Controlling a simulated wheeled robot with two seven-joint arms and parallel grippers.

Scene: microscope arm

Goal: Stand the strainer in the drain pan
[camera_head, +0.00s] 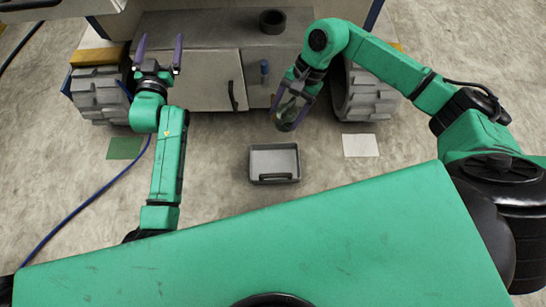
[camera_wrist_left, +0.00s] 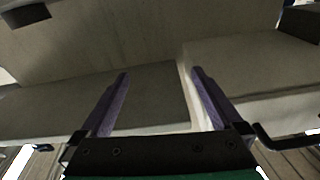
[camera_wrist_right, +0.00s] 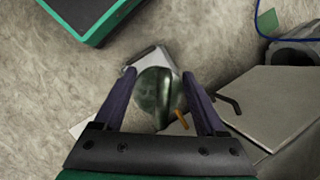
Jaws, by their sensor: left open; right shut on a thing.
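The drain pan (camera_head: 262,160) is a grey open tray with a dark handle on its near side, flat on the floor in the head view. The strainer (camera_head: 287,118) is a dark, greenish rounded body with a pale rim. My right gripper (camera_head: 291,104) is shut on it, holding it beyond the pan and slightly to its right in the head view, apart from it. In the right wrist view the strainer (camera_wrist_right: 155,95) sits between the fingers and partly hides a grey shape that seems to be the pan. My left gripper (camera_head: 159,50) is open and empty near the cabinet.
A grey cabinet vehicle (camera_head: 190,75) with wheels stands at the back, a dark ring (camera_head: 272,21) on its top. A green square (camera_head: 125,148) and a white square (camera_head: 360,145) lie flat on the floor. A blue cable (camera_head: 92,198) runs at left. Floor around the pan is clear.

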